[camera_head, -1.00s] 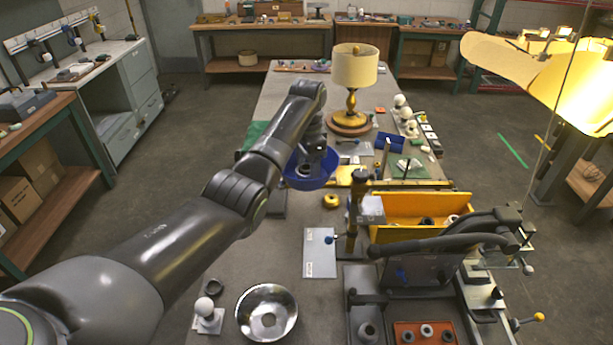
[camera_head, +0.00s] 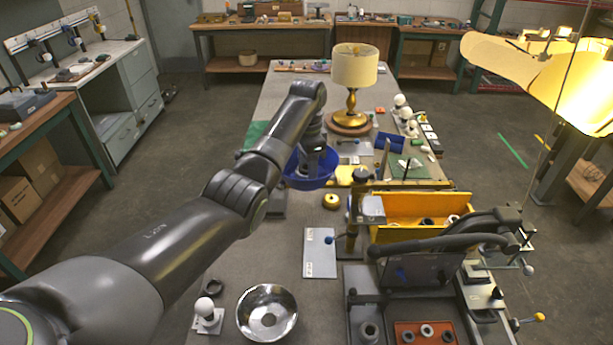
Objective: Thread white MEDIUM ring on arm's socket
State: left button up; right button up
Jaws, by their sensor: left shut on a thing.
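My left gripper (camera_head: 318,168) points down into the blue round bowl (camera_head: 297,180) on the table. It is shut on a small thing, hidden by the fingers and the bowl. A pale ring-like part (camera_head: 452,219) shows in the yellow bin (camera_head: 400,207), beside a dark ring (camera_head: 427,222). I cannot tell its size, nor whether it is the white medium ring. A dark curved tube (camera_head: 440,240), perhaps the lamp arm, lies across a fixture at the right. I cannot make out its socket clearly. My right gripper is not in view.
A lit lamp (camera_head: 354,70) stands behind the bowl. A dark post (camera_head: 354,225) rises left of the yellow bin. A metal dish (camera_head: 267,313) and a white bulb (camera_head: 204,307) are near the front left. An orange tray (camera_head: 425,334) holds dark rings.

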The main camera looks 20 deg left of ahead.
pick_arm(q)
jog(key=m, duration=0.4)
jog(key=shift+f, duration=0.1)
jog(key=shift+s+m, duration=0.1)
jog(key=shift+m, duration=0.5)
jog(key=m, duration=0.6)
jog(key=shift+m, duration=0.4)
